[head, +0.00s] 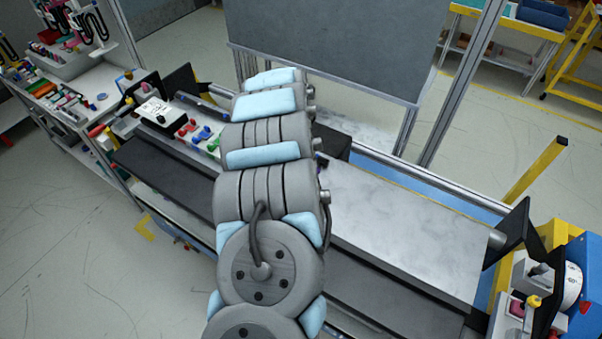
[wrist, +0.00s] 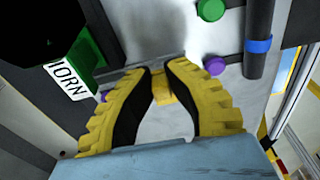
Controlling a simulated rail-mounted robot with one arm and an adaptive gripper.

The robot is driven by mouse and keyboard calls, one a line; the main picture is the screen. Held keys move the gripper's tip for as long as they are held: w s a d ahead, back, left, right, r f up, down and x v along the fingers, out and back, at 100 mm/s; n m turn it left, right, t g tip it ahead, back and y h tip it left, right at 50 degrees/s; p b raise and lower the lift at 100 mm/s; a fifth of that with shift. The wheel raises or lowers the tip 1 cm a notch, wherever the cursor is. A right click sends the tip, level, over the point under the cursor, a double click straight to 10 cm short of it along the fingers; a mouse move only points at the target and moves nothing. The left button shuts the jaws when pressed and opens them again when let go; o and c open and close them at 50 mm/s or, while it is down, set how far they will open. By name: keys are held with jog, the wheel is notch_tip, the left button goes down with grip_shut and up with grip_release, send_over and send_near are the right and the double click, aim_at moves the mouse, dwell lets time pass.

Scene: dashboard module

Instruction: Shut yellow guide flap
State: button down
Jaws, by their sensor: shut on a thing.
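In the wrist view my gripper (wrist: 165,70) has yellow, ribbed fingers with black inner pads. The fingertips are close together, shut on a small yellow piece (wrist: 162,92), which looks like the yellow guide flap. Only a short part of it shows between the fingers; the rest is hidden. A thin grey bar (wrist: 118,74) runs behind the fingertips; I cannot tell whether the yellow piece joins it. In the head view my arm covers the gripper and the flap.
In the wrist view, a green block with a white lettered label (wrist: 68,80) is at left. A green knob (wrist: 211,9), a purple knob (wrist: 215,66) and a dark rod with a blue band (wrist: 258,46) are at right. The pale bench top (head: 400,215) is clear right of my arm.

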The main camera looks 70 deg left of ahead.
jog(key=c, duration=1)
grip_release()
jog(key=shift+f, duration=0.1)
jog(key=shift+c, duration=0.2)
jog(key=shift+w+a+r, duration=0.15)
jog(key=shift+w+r, duration=0.15)
jog(key=shift+r, duration=0.45)
jog(key=shift+s+r, duration=0.2)
jog(key=shift+r, duration=0.3)
jog(key=shift+s+r, duration=0.2)
jog(key=shift+r, duration=0.25)
notch_tip(320, 180, up, 9)
jog(key=shift+s+a+f, duration=0.2)
jog(key=shift+s+a, duration=0.1)
jog(key=shift+a, duration=0.05)
